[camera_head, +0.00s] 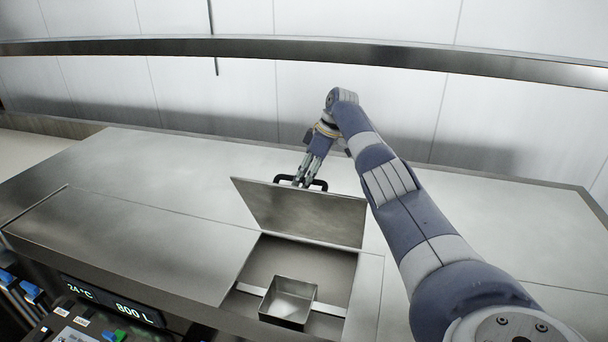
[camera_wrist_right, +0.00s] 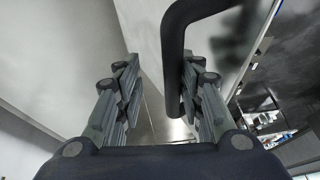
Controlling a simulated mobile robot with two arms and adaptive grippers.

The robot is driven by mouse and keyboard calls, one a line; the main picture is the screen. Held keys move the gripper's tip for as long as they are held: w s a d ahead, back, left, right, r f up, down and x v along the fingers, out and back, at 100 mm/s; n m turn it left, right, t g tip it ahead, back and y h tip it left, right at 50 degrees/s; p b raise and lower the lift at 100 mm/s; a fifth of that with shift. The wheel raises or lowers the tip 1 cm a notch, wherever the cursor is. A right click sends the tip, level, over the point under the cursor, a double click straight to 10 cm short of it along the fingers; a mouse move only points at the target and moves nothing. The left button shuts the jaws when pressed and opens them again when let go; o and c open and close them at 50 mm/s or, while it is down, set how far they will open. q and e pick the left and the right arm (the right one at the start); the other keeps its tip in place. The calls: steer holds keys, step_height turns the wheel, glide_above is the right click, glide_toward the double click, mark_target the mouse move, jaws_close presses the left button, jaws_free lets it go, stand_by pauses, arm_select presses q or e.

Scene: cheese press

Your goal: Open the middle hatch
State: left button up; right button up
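The middle hatch (camera_head: 300,212) is a flat grey metal lid. It stands raised and tilted above its opening (camera_head: 300,262) in the metal top. Its black bar handle (camera_head: 319,184) shows at the lid's upper edge, on the far side. My right gripper (camera_head: 300,183) is at the left part of this handle. In the right wrist view the fingers (camera_wrist_right: 160,95) are spread apart, and the black handle (camera_wrist_right: 173,60) passes between them, close to the right-hand finger. I cannot tell whether it touches. My left gripper is not in view.
A small square metal box (camera_head: 288,303) sits in the opening on a light crossbar. A control panel (camera_head: 115,308) with a lit display is at the lower left. A long metal rail (camera_head: 300,48) crosses in front of the back wall. The metal top (camera_head: 130,235) left of the hatch is clear.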

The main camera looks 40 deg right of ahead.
steer(key=shift+a+r, duration=0.2)
steer(key=shift+r, duration=0.2)
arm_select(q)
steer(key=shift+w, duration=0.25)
arm_select(e)
steer(key=v, duration=1.2)
steer(key=shift+s, duration=0.15)
